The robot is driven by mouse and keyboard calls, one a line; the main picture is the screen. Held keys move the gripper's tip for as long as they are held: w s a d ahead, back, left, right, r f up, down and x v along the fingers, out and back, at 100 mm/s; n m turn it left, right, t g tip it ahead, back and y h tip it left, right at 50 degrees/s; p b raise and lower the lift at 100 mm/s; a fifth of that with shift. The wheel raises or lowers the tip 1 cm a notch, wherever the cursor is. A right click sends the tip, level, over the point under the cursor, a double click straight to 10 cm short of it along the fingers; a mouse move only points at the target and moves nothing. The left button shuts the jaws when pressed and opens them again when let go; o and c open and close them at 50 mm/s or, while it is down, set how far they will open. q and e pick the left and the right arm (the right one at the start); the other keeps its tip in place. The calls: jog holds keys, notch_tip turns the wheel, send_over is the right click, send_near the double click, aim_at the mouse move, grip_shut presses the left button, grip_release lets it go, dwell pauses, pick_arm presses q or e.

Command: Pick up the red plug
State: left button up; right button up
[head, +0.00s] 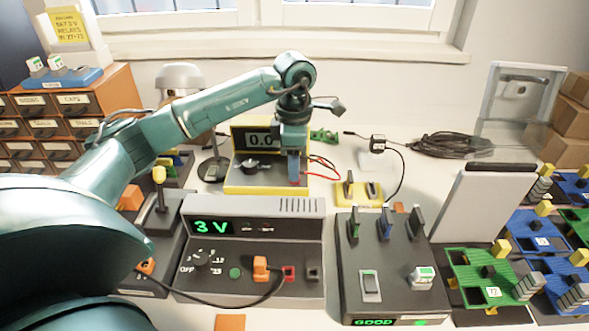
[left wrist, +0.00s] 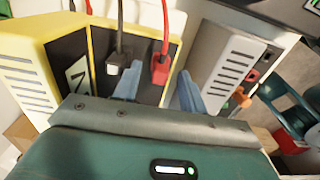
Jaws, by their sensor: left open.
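The red plug (left wrist: 160,70) sits in the front panel of the yellow meter (left wrist: 103,28), with its red lead running up and away in the left wrist view. My left gripper (left wrist: 157,86) is open, with one blue finger to each side of the red plug; I cannot tell whether either finger touches it. A black plug (left wrist: 113,67) with a black lead is just outside the left finger. In the head view my left gripper (head: 293,168) is over the right part of the yellow meter (head: 232,185) and mostly hides the plug. My right gripper is not in view.
A yellow block (head: 356,194) and coiled black cable (head: 460,145) lie farther right.

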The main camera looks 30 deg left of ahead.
pick_arm(q)
jog(key=shift+f, duration=0.5)
grip_shut()
